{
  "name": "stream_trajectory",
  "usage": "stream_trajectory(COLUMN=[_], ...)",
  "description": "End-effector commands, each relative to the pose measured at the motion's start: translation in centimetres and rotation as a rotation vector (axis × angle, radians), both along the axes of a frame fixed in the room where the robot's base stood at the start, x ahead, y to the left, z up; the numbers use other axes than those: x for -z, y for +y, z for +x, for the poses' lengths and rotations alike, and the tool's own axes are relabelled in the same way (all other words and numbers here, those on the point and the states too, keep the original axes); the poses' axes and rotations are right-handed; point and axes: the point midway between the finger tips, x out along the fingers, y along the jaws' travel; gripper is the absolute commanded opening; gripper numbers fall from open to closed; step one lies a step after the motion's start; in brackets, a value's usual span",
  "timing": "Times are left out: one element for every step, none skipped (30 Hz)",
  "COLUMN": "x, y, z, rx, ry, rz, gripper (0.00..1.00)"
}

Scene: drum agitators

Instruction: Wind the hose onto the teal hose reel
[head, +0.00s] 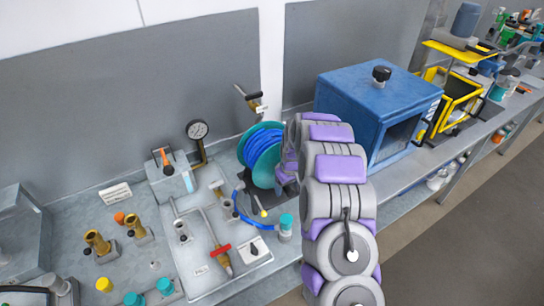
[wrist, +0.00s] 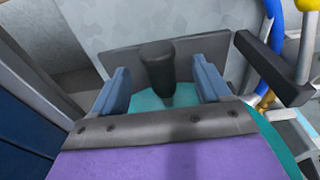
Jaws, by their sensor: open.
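The teal hose reel (head: 263,172) stands on the bench against the grey back panel, with blue hose (head: 262,142) coiled on it. A length of hose runs from the reel down to the bench front. My gripper (wrist: 158,76) is at the reel's right side, and my arm hides part of the reel in the head view. In the wrist view a dark cylindrical handle (wrist: 157,62) stands between the two open fingers, with gaps on both sides. The teal reel face (wrist: 180,97) shows behind the fingers. My fingertips are hard to make out in the head view.
A blue box (head: 375,95) with a black knob stands just right of my arm. A pressure gauge (head: 197,131) and a plate with valves and a red handle (head: 220,249) are left of the reel. Brass fittings (head: 97,242) stand at the left. A yellow frame (head: 460,90) is farther right.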

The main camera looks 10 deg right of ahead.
Motion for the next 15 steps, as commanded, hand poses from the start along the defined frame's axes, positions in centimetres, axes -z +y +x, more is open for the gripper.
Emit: stream_trajectory(x=[0.0, 0.0, -0.1, -0.2, -0.4, -0.6, -0.9, -1.2, -1.6, -1.9, -2.2, -2.7, -3.0, -3.3, -3.8], y=[0.0, 0.0, 0.0, 0.0, 0.0, 0.0, 0.0, 0.0, -0.1, -0.1, -0.1, -0.1, -0.1, -0.1, -0.1], z=[0.0, 0.0, 0.0, 0.0, 0.0, -0.1, -0.1, -0.1, -0.2, -0.2, -0.3, -0.3, -0.4, -0.4, -0.4], rx=[0.0, 0.0, 0.0, 0.0, 0.0, 0.0, 0.0, 0.0, 0.0, 0.0, 0.001, 0.001, 0.001, 0.001, 0.001], ry=[0.0, 0.0, 0.0, 0.0, 0.0, 0.0, 0.0, 0.0, 0.0, 0.001, 0.001, 0.001, 0.001, 0.0, 0.0], rz=[0.0, 0.0, 0.0, 0.0, 0.0, 0.0, 0.0, 0.0, 0.0, 0.001, 0.001, 0.001, 0.001, 0.0, 0.0], gripper=[0.77, 0.77, 0.77, 0.77, 0.77, 0.77, 0.77, 0.77, 0.77, 0.77, 0.77, 0.77, 0.77, 0.77, 0.77])
